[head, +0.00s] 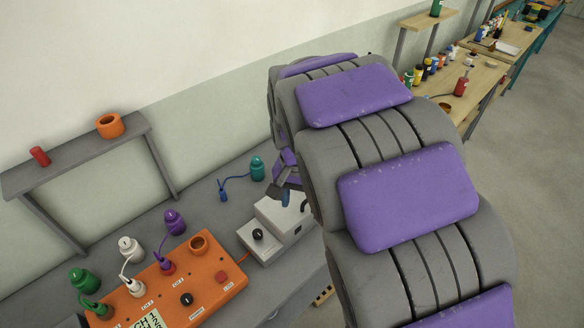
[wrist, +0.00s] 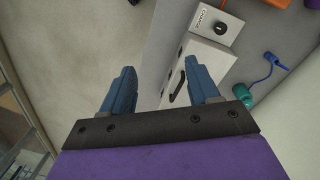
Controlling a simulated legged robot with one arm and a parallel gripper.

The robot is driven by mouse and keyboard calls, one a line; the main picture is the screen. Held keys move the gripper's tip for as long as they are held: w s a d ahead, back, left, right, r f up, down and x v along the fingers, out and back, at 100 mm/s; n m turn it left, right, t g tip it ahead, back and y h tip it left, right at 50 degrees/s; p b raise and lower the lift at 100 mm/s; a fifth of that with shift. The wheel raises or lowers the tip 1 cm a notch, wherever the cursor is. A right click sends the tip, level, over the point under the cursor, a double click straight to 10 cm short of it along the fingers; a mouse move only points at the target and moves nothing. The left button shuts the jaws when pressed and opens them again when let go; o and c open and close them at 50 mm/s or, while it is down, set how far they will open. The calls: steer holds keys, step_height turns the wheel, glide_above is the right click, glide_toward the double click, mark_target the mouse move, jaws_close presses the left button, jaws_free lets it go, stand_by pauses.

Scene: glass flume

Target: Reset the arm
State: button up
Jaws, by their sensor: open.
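My arm, grey with purple pads, reaches across the head view from the lower right toward the bench. My gripper (wrist: 160,88) shows in the wrist view with its two blue fingers apart and nothing between them. In the head view only part of it (head: 287,192) shows beside the arm; the rest is hidden. It is over the edge of a grey bench (wrist: 167,45), close to a white box with a black handle (wrist: 201,68). The same white box (head: 283,222) shows in the head view, partly behind my arm.
A white control unit with a black knob (head: 259,241) adjoins the box. A teal bottle (head: 257,168) with a blue lead stands behind. An orange panel (head: 215,278) and several coloured bottles are at left, below a grey shelf (head: 75,155). Wooden tables (head: 475,85) stand at upper right.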

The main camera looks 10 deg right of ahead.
steer(key=s+d+n, duration=0.2)
steer(key=s, duration=1)
steer(key=s+d+n+g, duration=0.1)
steer(key=s+d+n, duration=0.1)
steer(key=s, duration=1.1)
steer(key=shift+s+d+r+n+b, duration=0.15)
steer(key=shift+r+n+b, duration=0.15)
steer(key=shift+n, duration=0.5)
